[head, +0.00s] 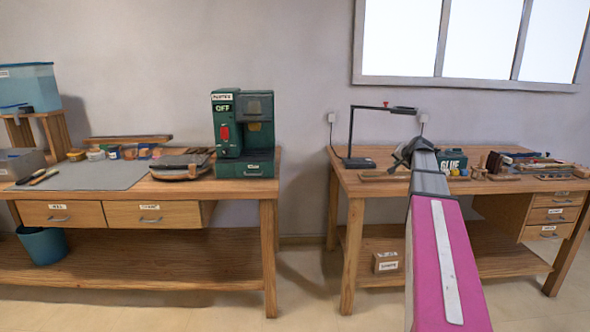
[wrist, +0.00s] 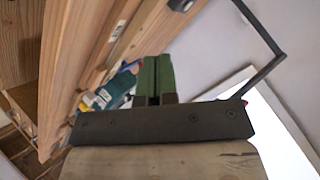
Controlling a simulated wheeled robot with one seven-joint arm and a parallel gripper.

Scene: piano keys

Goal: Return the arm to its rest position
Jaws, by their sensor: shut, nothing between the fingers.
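My arm, with a magenta link, reaches from the lower right of the head view toward the right workbench (head: 350,179). My gripper (head: 412,148) is small and dark at its far end, seen in front of the bench's back part and the wall. In the wrist view my gripper's two green fingers (wrist: 155,75) lie together, shut, with nothing seen between them. The wrist view is tilted. It shows the bench's wooden edge (wrist: 65,70) at the left and the teal glue box (wrist: 108,92) beyond the fingers.
A black desk lamp (head: 351,140) stands left of my gripper; its arm also shows in the wrist view (wrist: 262,35). The glue box (head: 452,160) and several tools are on the right bench. The left bench (head: 180,188) holds a green machine (head: 228,130). A gap separates the benches.

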